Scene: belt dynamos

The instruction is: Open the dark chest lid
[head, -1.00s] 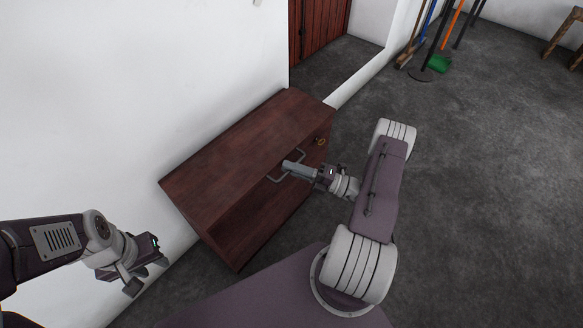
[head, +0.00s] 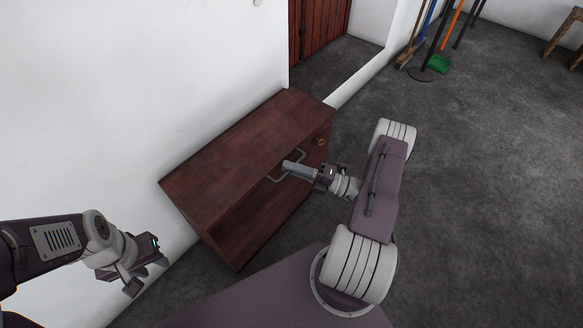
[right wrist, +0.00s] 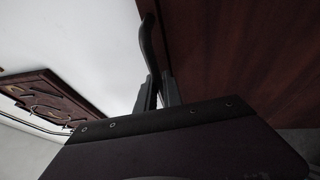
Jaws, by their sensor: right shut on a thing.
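The dark reddish-brown wooden chest (head: 235,150) stands against the white wall in the head view. Its flat lid faces up, and I cannot tell whether it is slightly raised. A grey bar handle (head: 273,179) sits at the lid's front edge; it also shows in the right wrist view (right wrist: 149,45), beside a dark red wooden surface. My right gripper (head: 287,168) is shut on this handle, its fingers (right wrist: 158,95) covering part of it. My left gripper (head: 148,268) is empty, left of the chest and apart from it; its jaw gap is unclear.
A round brass-coloured fitting (head: 320,141) is on the chest's right end. A red wooden door (head: 318,28) lies beyond it. Brooms and a green dustpan (head: 439,63) stand at the back, with a wooden stool (head: 566,30) far right. The grey floor on the right is clear.

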